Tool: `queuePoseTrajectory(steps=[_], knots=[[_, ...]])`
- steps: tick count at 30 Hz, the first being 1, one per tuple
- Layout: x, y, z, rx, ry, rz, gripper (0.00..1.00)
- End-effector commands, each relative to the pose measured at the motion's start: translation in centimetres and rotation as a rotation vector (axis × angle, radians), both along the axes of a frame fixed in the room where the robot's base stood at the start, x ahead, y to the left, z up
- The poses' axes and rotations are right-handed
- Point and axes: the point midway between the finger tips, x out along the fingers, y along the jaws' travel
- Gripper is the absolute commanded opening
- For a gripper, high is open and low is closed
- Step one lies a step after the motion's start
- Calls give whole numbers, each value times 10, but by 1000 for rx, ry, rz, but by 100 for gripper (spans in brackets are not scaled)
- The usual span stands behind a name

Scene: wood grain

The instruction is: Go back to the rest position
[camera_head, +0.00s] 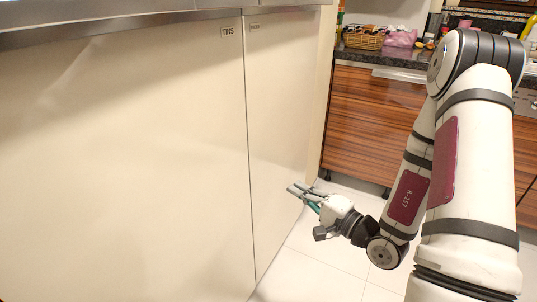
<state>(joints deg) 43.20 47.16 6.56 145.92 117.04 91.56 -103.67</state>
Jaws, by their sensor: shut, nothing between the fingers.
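My gripper (303,193) is in the lower middle of the head view, at the end of my white and maroon arm. Its fingers point left toward the cream cabinet front and are shut with nothing between them. The fingertips are close to the right cream panel (283,120); whether they touch it I cannot tell. My arm comes down from the upper right and bends near the floor.
The left cream panel (130,160) carries a "TINS" label (228,32). Both panels look closed. Behind stand wood-grain drawers (370,125) under a dark counter with a basket (364,38) on it. Pale tiled floor (325,270) is clear below my gripper.

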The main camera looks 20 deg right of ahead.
Motion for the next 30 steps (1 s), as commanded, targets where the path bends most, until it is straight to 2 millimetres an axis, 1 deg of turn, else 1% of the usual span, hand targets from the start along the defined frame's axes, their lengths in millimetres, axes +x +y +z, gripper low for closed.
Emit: queuePoseTrajectory(steps=[2,5,8,11,12,14,15,17,18,20,21,23,25,27,30], knots=[[0,1,0,0,-1,2,0],[-1,8,9,5,-9,35,0],[-4,31,32,20,-27,138,0],[-17,69,65,37,-36,311,0],[-25,85,78,39,-32,390,0],[-41,109,95,38,-18,509,0],[-53,124,105,31,-3,586,0],[-72,144,118,14,27,697,0],[-86,156,125,-3,50,769,0],[-109,171,133,-35,92,872,0],[-124,180,137,-62,124,936,0],[-147,191,142,-112,175,1025,0],[-175,199,145,-180,241,1118,0],[-201,203,145,-261,314,1195,0],[-236,201,143,-395,420,1275,0]])
